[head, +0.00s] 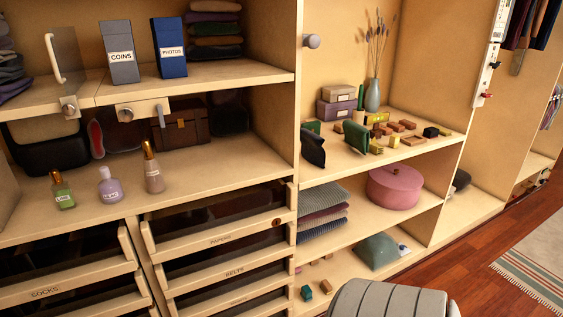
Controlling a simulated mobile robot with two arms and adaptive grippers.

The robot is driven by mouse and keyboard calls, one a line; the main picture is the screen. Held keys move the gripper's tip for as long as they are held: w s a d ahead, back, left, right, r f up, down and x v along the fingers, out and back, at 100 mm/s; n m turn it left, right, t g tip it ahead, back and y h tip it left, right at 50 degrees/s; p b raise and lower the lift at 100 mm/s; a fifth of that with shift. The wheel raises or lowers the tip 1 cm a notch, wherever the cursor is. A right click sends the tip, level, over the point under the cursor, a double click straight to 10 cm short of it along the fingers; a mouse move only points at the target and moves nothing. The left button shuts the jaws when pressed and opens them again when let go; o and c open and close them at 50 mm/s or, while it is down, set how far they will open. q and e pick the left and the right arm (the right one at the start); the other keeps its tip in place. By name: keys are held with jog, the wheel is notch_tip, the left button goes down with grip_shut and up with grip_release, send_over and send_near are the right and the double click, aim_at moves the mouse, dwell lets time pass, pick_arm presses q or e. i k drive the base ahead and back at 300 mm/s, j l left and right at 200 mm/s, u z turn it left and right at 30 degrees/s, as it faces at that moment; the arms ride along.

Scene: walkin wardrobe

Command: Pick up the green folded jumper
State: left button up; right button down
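A stack of folded clothes stands on the upper shelf at the back. One layer in it looks dark green (215,29), between other dark and purplish layers; the dim light makes its colour hard to judge. A teal-green soft item (378,251) lies on the low shelf at right; I cannot tell whether it is a folded jumper or a cushion. Neither of my grippers is in view.
Blue and grey boxes (169,48) stand beside the upper stack. Bottles (153,168) stand on the shelf below. A pink round box (394,187) sits right of the folded stack. A grey ribbed shape (390,300) fills the bottom edge.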

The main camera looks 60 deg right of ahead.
aim_at(358, 136)
jog(key=z, duration=2.45)
